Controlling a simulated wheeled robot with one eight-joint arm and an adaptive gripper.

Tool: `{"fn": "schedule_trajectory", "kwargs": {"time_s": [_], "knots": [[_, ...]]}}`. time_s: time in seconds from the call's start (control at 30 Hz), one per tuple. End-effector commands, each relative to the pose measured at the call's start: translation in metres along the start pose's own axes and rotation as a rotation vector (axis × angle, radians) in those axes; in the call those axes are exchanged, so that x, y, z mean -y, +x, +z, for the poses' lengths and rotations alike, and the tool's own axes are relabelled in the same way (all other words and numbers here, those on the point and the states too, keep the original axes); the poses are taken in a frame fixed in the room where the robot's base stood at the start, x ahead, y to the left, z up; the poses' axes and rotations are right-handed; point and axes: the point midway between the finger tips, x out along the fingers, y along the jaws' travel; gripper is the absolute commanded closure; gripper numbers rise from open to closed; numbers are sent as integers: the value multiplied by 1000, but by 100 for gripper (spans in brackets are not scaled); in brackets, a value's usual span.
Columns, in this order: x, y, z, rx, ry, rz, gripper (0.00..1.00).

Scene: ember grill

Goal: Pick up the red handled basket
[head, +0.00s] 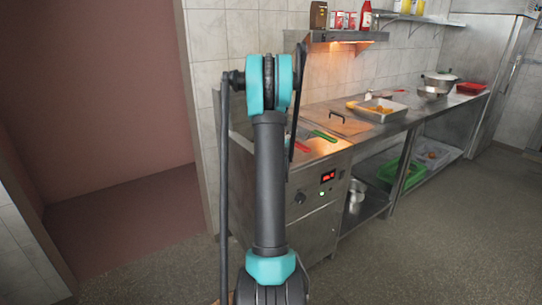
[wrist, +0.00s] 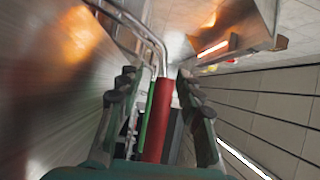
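The red basket handle (head: 302,147) shows at the front of the fryer (head: 318,190), partly behind my arm. A green handle (head: 324,136) lies to its right. In the wrist view the red handle (wrist: 159,120) runs between the two fingers of my gripper (wrist: 158,75), with the green handle (wrist: 146,118) close on its left. The fingers are apart, and a gap shows on the left side of the red handle; I see no clear grip on it. The basket body is not clearly visible. My gripper is hidden behind my arm in the head view.
A steel counter runs right from the fryer, with a tray of food (head: 377,109) and a pot (head: 440,82). A heated shelf (head: 345,37) hangs above. A tiled wall stands behind. The floor (head: 440,230) at right is clear.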

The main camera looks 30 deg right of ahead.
Motion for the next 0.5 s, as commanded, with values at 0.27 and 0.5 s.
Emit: {"fn": "schedule_trajectory", "kwargs": {"time_s": [0.27, 0.5], "knots": [[0, 0, 0, 0, 0, 0, 87], [0, 0, 0, 0, 0, 0, 100]]}}
